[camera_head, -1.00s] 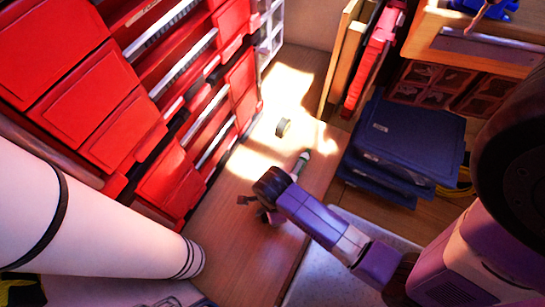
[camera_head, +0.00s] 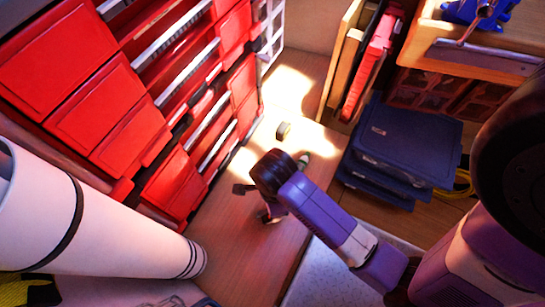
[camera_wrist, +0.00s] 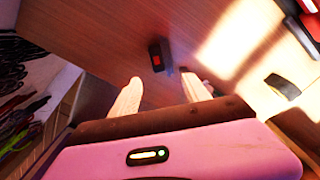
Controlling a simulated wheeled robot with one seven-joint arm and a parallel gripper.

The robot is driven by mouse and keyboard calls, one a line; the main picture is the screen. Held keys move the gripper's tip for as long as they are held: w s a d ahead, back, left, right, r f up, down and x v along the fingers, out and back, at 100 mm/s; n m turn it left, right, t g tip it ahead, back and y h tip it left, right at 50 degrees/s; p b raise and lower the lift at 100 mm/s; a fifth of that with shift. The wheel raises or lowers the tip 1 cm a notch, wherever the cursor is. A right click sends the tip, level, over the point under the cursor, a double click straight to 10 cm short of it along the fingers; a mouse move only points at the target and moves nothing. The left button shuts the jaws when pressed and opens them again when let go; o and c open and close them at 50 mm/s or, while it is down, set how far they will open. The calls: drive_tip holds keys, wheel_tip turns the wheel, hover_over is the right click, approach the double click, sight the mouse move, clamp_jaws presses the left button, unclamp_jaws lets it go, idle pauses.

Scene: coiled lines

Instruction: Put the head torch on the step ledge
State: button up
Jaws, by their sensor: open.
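A small black item with a red patch (camera_wrist: 157,57), which looks like the head torch, lies on the brown wooden surface in the wrist view. It is just beyond my open, empty gripper (camera_wrist: 160,90), roughly in line with the gap between the fingertips, and apart from them. In the head view my gripper (camera_head: 256,202) is low over the wooden board (camera_head: 225,225); I cannot clearly pick out the torch there, as my wrist covers part of the area. I cannot tell which surface is the step ledge.
Red drawers (camera_head: 110,110) line the left. A large white roll (camera_head: 130,240) lies front left. A small tape-like roll (camera_head: 283,131) and a partly hidden green-and-white item (camera_head: 303,160) lie beyond my wrist. Sunlit board at the back is mostly clear.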

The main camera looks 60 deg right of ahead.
drive_tip(key=s+a+r+n+t, duration=0.1)
drive_tip(key=s+r+n+t, duration=0.2)
drive_tip(key=r+n+t, duration=0.4)
drive_tip(key=s+a+r+n+t, duration=0.1)
drive_tip(key=s+r+n+t, duration=0.3)
drive_tip(key=r+n, duration=1.4)
drive_tip(key=n+t, duration=0.2)
drive_tip(key=t, duration=0.1)
drive_tip(key=shift+s+r+t, duration=0.25)
drive_tip(key=shift+r+t, duration=0.1)
drive_tip(key=shift+t, duration=0.05)
drive_tip(key=shift+r, duration=0.1)
